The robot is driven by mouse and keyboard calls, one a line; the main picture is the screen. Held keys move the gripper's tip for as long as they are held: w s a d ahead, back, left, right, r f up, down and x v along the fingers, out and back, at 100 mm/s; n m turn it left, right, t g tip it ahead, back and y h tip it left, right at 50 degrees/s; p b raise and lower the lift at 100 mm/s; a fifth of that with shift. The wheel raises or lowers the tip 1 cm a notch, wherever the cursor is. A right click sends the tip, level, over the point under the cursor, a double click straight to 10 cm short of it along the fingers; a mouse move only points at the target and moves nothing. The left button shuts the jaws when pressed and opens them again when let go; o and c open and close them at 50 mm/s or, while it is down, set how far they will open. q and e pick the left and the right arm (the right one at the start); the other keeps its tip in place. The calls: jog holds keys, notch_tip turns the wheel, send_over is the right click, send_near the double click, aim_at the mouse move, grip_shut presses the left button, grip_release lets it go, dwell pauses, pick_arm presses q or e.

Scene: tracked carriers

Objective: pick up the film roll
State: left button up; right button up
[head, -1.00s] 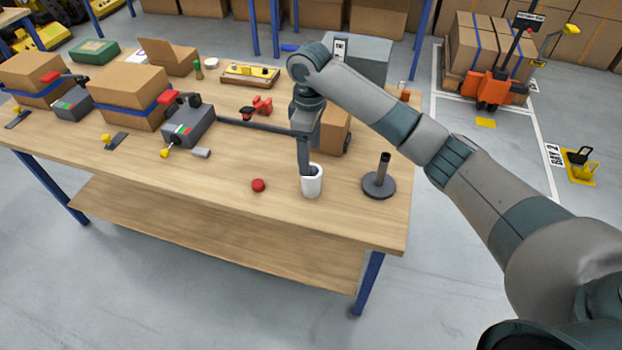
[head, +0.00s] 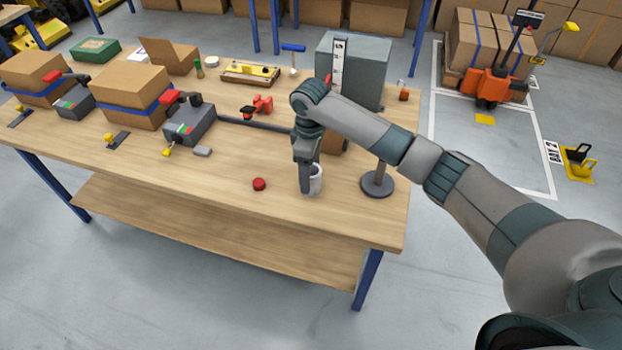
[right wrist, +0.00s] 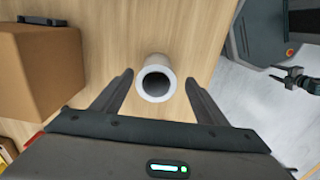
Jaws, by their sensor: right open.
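The film roll (head: 316,181) is a small white roll with a dark hollow core, standing upright on the wooden table near its front edge. My right gripper (head: 307,189) points down at the roll and partly covers it in the head view. In the right wrist view, the roll (right wrist: 156,76) shows its open end between the two fingertips of my right gripper (right wrist: 158,78). The fingers are open, one on each side, with a visible gap to the roll on both sides. My left gripper is not in view.
A red round object (head: 259,184) lies left of the roll. A dark round base with a post (head: 377,184) stands to its right. A cardboard box (right wrist: 42,70) is close to the gripper in the wrist view. The table front is clear.

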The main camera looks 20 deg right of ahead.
jog(key=shift+d+f, duration=0.1)
jog(key=shift+f, duration=0.3)
jog(key=shift+w+d+f+p, duration=0.15)
jog(key=shift+f+p, duration=0.25)
jog(key=shift+f, duration=0.55)
jog(key=shift+w+a+f+p, duration=0.1)
jog(key=shift+f+p, duration=0.25)
jog(key=shift+f, duration=0.6)
jog(key=c, duration=1.2)
jog(key=shift+r, duration=0.15)
jog(key=shift+r+b, duration=0.35)
jog(key=shift+r, duration=0.2)
notch_tip(320, 180, up, 2)
jog(key=shift+r+b, duration=0.2)
jog(key=shift+b, duration=0.3)
jog(key=s+d+r+b, duration=0.1)
jog(key=s+d+r, duration=0.1)
jog(key=s, duration=0.3)
jog(key=s+d+r+b, duration=0.1)
jog(key=s+d+r, duration=0.2)
jog(key=s+r, duration=0.2)
jog(key=shift+s+r, duration=0.15)
jog(key=shift+s, duration=0.2)
